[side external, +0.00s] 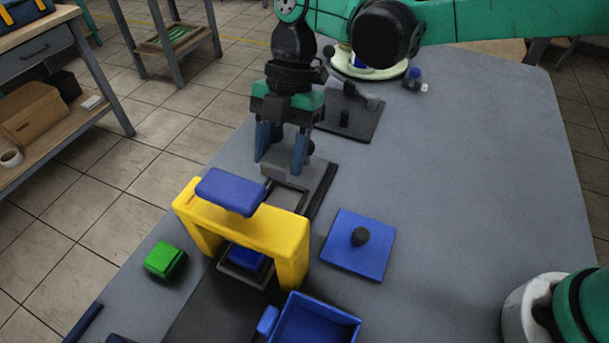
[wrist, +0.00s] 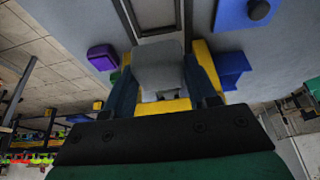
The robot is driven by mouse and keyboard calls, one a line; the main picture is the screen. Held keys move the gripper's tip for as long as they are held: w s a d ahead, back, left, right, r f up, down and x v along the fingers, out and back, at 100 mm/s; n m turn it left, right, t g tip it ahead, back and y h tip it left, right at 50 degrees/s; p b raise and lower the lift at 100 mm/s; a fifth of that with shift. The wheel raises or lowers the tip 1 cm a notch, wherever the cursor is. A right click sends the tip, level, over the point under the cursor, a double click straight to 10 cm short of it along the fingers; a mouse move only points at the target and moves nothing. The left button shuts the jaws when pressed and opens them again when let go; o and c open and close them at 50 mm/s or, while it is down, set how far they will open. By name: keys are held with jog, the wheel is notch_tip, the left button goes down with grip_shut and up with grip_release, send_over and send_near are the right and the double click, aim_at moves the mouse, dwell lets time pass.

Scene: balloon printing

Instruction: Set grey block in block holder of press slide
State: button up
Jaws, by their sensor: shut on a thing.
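The grey block (side external: 282,163) is between the two blue fingers of my gripper (side external: 279,166), which is shut on it. In the wrist view, the grey block (wrist: 158,64) fills the space between the fingers. The block holder (side external: 290,196) is a dark rectangular frame on the press slide (side external: 322,190), behind the yellow press (side external: 245,228). The frame (wrist: 152,14) also shows beyond the block in the wrist view.
The press has a blue top handle (side external: 230,190) close in front of my gripper. A blue plate with a dark knob (side external: 358,243) lies to the right. A green block (side external: 163,260) and a blue tray (side external: 315,322) are near the front.

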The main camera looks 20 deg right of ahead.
aim_at(285, 198)
jog(key=shift+f, duration=2.7)
jog(key=shift+f, duration=0.75)
jog(key=o, duration=1.3)
notch_tip(285, 198, up, 23)
jog(key=s+a, duration=0.2)
jog(key=s, duration=0.7)
jog(key=s+a, duration=0.2)
jog(key=s, duration=0.7)
jog(key=w+d+f+m+t, duration=0.3)
jog(key=w+d+m, duration=0.2)
jog(key=d+m, duration=0.2)
jog(key=w+d+f+m+t, duration=0.3)
jog(key=w+d+m, duration=0.2)
jog(key=d+m, duration=0.1)
jog(key=d+f+m+t+h, duration=0.1)
jog(key=d+f+m, duration=0.1)
jog(key=d+m, duration=0.2)
jog(key=w+d+f+m+t+h, duration=0.1)
jog(key=d+f+m+t, duration=0.1)
jog(key=d+m, duration=0.3)
jog(key=w+d+f+m+t+h, duration=0.1)
jog(key=d+f+m, duration=0.1)
jog(key=d+m, duration=0.3)
jog(key=shift+d, duration=0.95)
